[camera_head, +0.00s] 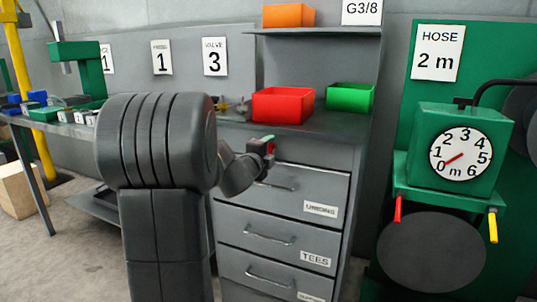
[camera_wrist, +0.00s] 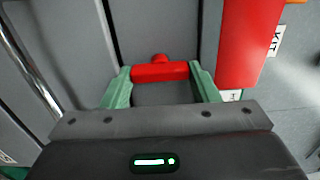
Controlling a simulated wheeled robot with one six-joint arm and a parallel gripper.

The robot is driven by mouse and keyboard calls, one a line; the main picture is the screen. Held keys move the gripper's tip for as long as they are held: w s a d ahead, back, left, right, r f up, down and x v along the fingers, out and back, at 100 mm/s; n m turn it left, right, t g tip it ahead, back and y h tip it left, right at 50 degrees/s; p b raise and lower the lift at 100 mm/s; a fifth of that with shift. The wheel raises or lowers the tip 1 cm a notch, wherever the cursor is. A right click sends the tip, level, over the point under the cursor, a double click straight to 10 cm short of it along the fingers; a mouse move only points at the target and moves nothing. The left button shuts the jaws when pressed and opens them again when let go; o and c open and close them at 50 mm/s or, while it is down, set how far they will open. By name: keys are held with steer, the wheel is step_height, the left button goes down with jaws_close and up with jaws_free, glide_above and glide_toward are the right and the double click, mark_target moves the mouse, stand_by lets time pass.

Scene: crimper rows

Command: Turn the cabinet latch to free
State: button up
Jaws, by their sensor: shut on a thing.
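The cabinet latch is a red bar with a round red knob at its middle, and it shows in the wrist view (camera_wrist: 160,71). My gripper (camera_wrist: 161,84) has its two green fingers against the two ends of the bar. The bar lies crosswise between the fingers in that view. In the head view my gripper (camera_head: 268,147) is at the upper front of the grey drawer cabinet (camera_head: 340,160), above the top drawer's handle. There the latch is mostly hidden by my gripper, and its turn angle cannot be read. No latch markings are legible.
A red bin (camera_head: 283,105) and a green bin (camera_head: 350,97) stand on the cabinet top. Drawer handles (camera_head: 270,237) stick out below my gripper. A green hose-gauge stand (camera_head: 462,150) is at the right, and a workbench (camera_head: 40,120) is at the left.

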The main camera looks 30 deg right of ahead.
stand_by(0.4)
steer(key=o, duration=1)
steer(key=p+v, duration=0.1)
steer(key=v, duration=1.2)
steer(key=shift+s+a+p, duration=0.25)
steer(key=shift+p, duration=0.05)
steer(key=b+x, duration=0.1)
steer(key=x, duration=1.2)
steer(key=shift+w+d, duration=0.3)
